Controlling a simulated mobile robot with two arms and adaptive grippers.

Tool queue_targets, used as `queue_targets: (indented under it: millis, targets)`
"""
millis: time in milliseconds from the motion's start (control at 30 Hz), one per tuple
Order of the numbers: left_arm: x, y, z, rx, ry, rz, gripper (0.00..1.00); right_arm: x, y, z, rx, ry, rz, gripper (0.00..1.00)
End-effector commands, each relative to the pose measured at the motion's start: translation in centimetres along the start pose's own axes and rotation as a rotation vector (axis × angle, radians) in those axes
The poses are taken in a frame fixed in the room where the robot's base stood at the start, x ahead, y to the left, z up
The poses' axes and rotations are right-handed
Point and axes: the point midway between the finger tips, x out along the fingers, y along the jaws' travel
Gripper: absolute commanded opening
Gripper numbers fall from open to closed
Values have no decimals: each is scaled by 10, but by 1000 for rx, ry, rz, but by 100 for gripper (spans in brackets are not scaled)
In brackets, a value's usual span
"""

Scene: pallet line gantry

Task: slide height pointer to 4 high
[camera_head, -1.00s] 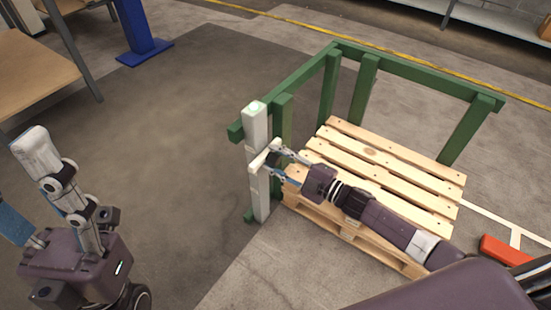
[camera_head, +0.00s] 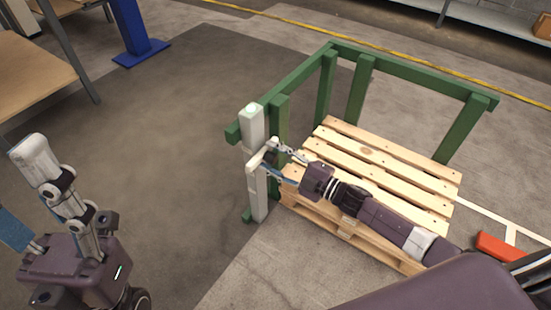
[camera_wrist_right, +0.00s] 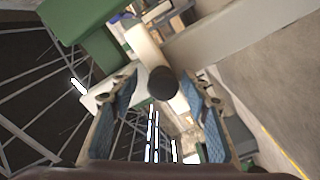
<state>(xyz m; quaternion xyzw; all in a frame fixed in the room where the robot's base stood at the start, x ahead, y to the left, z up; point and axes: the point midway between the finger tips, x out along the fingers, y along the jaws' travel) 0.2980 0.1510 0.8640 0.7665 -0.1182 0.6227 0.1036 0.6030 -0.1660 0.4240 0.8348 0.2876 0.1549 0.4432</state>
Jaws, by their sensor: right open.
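A pale upright post (camera_head: 254,125) stands at the near left corner of a green frame. A whitish pointer (camera_head: 259,156) juts from its upper part; any height marks are too small to read. My right gripper (camera_head: 270,159) is open at the pointer, reaching in from the right. In the right wrist view, its two blue-padded fingers (camera_wrist_right: 165,105) are apart, with a dark round knob (camera_wrist_right: 162,83) in line with the gap between them. I cannot tell whether either finger touches it. My left gripper (camera_head: 28,190) is at the far left, fingers apart and empty, away from the post.
A wooden pallet (camera_head: 385,165) lies under my right arm, inside the green frame (camera_head: 410,80). A red object (camera_head: 498,246) is at the lower right. A table (camera_head: 35,75) and a blue stand (camera_head: 130,30) are at the upper left. The floor left of the post is clear.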

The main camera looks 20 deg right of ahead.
Motion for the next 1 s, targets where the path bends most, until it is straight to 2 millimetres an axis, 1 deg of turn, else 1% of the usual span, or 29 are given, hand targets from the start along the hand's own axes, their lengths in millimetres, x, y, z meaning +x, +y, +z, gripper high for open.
queue_targets:
  millis: [167,267,500,700,800,1000]
  targets:
    - [0,0,0,0,1,0,55,-14,-1,2,-2,-4,-2,43]
    - [0,0,0,0,1,0,55,-31,-1,2,-1,-4,-3,43]
    - [0,0,0,0,0,0,55,-79,-2,1,2,-4,-4,43]
    - [0,0,0,0,-1,0,55,-108,-2,0,2,-1,-3,43]
    - [0,0,0,0,-1,0,55,-115,-1,0,2,-1,-1,43]
    - [0,0,0,0,-1,0,55,-120,0,-1,2,2,0,43]
